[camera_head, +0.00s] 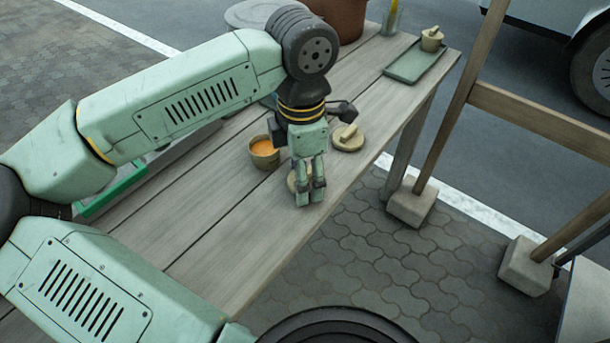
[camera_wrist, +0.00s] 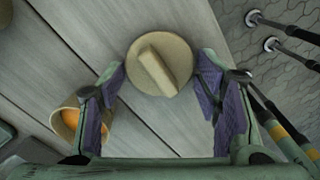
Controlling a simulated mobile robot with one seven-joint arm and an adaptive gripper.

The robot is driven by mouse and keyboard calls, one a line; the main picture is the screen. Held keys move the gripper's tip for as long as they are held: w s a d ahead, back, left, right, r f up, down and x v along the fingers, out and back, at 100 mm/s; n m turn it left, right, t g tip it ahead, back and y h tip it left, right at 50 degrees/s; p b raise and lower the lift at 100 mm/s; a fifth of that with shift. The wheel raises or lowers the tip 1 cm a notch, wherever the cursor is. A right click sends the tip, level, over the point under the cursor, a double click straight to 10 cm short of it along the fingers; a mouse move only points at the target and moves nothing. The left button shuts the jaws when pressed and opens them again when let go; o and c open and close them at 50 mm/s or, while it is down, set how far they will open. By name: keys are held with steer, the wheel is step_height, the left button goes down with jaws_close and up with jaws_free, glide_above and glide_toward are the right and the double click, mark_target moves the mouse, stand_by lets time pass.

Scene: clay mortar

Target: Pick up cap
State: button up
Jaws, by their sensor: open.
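A round beige cap (camera_wrist: 174,82) with a raised bar handle lies on the wooden table, between the open fingers of my gripper (camera_wrist: 159,77) in the wrist view. Purple pads stand on either side of it, and I cannot tell whether they touch it.
A small beige cup (camera_head: 264,158) with orange contents stands just left of my gripper; it also shows in the wrist view (camera_wrist: 66,124). A green tray (camera_head: 405,72) with a small mortar (camera_head: 432,42) and a brown pot (camera_head: 343,18) are at the back. The table (camera_head: 225,262) is clear towards the front left.

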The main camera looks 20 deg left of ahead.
steer(key=c, duration=0.4)
